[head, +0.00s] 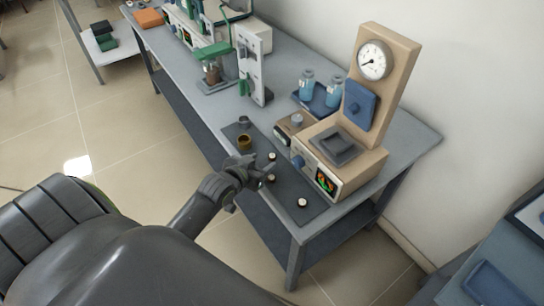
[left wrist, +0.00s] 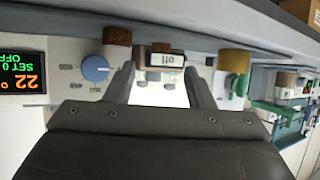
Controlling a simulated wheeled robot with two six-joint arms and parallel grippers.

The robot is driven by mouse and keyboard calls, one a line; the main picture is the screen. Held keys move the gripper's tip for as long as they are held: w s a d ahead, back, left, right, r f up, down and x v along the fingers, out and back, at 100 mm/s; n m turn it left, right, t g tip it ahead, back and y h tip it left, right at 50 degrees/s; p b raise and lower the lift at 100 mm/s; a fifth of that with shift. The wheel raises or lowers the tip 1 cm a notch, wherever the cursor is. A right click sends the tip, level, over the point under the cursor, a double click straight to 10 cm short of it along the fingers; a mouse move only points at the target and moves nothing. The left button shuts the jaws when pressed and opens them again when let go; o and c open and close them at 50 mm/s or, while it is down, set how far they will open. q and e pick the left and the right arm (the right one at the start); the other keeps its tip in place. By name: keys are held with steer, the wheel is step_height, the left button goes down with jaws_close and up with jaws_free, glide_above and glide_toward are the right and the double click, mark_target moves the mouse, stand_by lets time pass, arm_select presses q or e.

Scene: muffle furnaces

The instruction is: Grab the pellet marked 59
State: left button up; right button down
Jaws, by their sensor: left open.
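Three small pellets with pale tops and dark sides lie on the dark mat (head: 318,212) in front of the furnace: one (head: 272,156) just beyond my left gripper, one (head: 270,178) close beside its fingers, and one (head: 302,203) nearer the mat's front end. No number is readable on any of them, so I cannot tell which is 59. My left gripper (head: 258,171) is open over the mat. In the left wrist view, which is upside down, its two fingers (left wrist: 160,85) are apart with nothing held. A brown cylinder (left wrist: 117,36), perhaps a pellet, shows beyond them. My right gripper is not in view.
The beige furnace (head: 345,160) with its gauge stands right of the mat. A brown-yellow cup (head: 244,142) and a grey cup (head: 244,122) stand at the mat's far end.

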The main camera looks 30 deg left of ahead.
mark_target(271, 156)
arm_select(q)
steer(key=shift+x, duration=2.35)
steer(key=c, duration=1.1)
